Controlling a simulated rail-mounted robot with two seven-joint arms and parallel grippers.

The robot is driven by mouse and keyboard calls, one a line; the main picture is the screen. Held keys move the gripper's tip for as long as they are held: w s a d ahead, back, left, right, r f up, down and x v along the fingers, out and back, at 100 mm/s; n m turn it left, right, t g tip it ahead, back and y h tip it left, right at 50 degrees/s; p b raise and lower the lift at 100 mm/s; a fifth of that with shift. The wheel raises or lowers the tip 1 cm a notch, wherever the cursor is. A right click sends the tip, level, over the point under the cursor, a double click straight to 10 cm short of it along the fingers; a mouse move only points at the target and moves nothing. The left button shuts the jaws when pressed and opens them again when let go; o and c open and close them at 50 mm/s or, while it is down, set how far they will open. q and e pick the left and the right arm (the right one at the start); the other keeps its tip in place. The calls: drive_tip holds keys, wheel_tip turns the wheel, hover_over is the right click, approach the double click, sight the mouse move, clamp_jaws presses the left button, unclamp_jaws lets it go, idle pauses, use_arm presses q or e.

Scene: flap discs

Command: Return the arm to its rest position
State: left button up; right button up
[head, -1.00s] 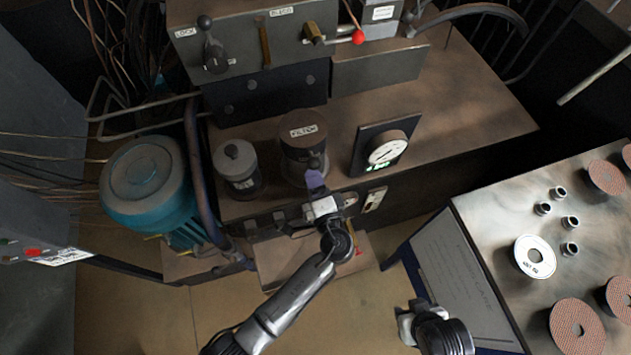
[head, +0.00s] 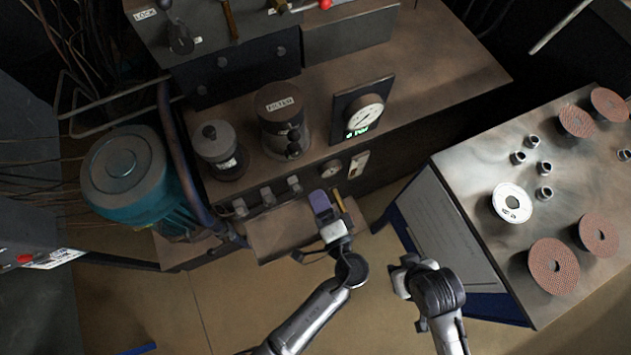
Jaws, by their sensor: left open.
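My left arm (head: 312,325) reaches in from the bottom of the head view. Its gripper (head: 329,202) is open, with nothing visible between its fingers. It hangs in front of the bench, right of and below the dark cylinder labelled FILTER (head: 281,120), and clear of it. My right arm (head: 440,300) is folded near the bottom centre. Its gripper end (head: 398,280) points left, and its fingers are too unclear to read.
The bench (head: 430,80) carries a gauge (head: 363,112) and a grey canister (head: 219,148). A teal motor (head: 128,180) stands at left. A metal table (head: 470,180) at right holds several flap discs (head: 554,267), a white disc (head: 512,203) and small nuts. Floor (head: 240,310) is open below.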

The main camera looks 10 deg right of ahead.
use_arm(q)
drive_tip(key=shift+s, duration=0.15)
idle(0.6)
drive_tip(key=s+a+f+n+g+h+p, duration=0.1)
drive_tip(key=s+a+n+g+h, duration=0.1)
drive_tip(key=s+a+n+g, duration=0.5)
drive_tip(key=s+a+g+h+p, duration=0.15)
drive_tip(key=s+a, duration=0.25)
drive_tip(key=a, duration=0.6)
drive_tip(key=s+a+f+n+g+h+p, duration=0.1)
drive_tip(key=s+a+n+g+h, duration=0.1)
drive_tip(key=s+a+n+g, duration=0.5)
wheel_tip(320, 180, up, 38)
drive_tip(key=w+a+m+t+p, duration=0.1)
drive_tip(key=a+m+t+p, duration=0.1)
drive_tip(key=p, duration=3.6)
drive_tip(key=shift+w+m, duration=0.25)
drive_tip(key=shift+m, duration=0.25)
